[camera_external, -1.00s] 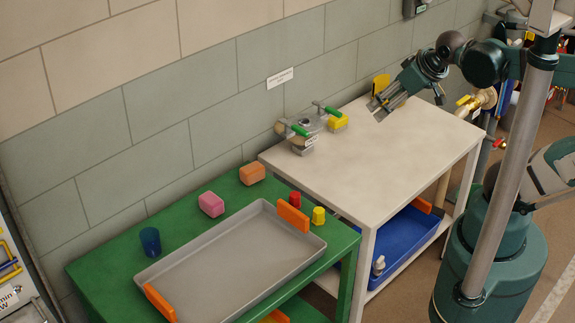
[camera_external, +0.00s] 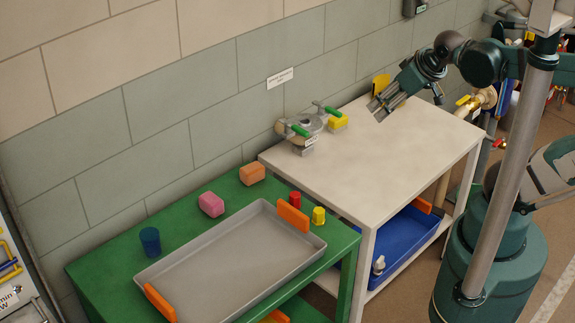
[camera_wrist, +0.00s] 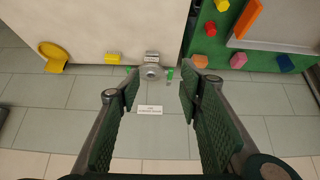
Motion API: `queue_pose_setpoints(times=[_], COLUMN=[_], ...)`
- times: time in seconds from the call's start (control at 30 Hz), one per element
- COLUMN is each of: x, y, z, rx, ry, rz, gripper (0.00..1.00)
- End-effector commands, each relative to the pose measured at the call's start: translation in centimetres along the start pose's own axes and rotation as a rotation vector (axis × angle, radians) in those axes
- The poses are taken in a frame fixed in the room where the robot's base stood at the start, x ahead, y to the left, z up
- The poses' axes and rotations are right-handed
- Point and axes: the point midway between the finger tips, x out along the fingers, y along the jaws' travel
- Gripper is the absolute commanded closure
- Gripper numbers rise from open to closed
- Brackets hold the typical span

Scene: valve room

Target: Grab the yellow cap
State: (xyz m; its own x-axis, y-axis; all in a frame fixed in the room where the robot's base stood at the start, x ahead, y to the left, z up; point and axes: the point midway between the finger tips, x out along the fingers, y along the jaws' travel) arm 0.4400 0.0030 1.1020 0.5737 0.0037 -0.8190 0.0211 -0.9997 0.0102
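The yellow cap (camera_external: 318,215) stands on the green table near its right edge, beside the grey tray's corner. It also shows at the top edge of the wrist view (camera_wrist: 222,5), partly cut off. My gripper (camera_external: 380,107) is above the white table, far to the right of the cap and well apart from it. In the wrist view my gripper (camera_wrist: 158,88) has its two fingers spread apart with nothing between them.
A red cap (camera_external: 295,199) stands beside the yellow one. The grey tray (camera_external: 205,268) has raised orange handles.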

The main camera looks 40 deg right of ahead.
Motion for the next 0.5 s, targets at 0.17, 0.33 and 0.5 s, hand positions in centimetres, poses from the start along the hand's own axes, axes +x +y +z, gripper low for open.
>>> queue_pose_setpoints(times=[0.17, 0.33, 0.5], x=[1.0, 2.5, 4.2], y=[-0.8, -1.9, -3.2], z=[-0.3, -0.5, -0.6], rx=[-0.062, -0.159, -0.266], ry=[-0.027, -0.067, -0.111], rz=[-0.011, -0.03, -0.053], gripper=[0.63, 0.63, 0.63])
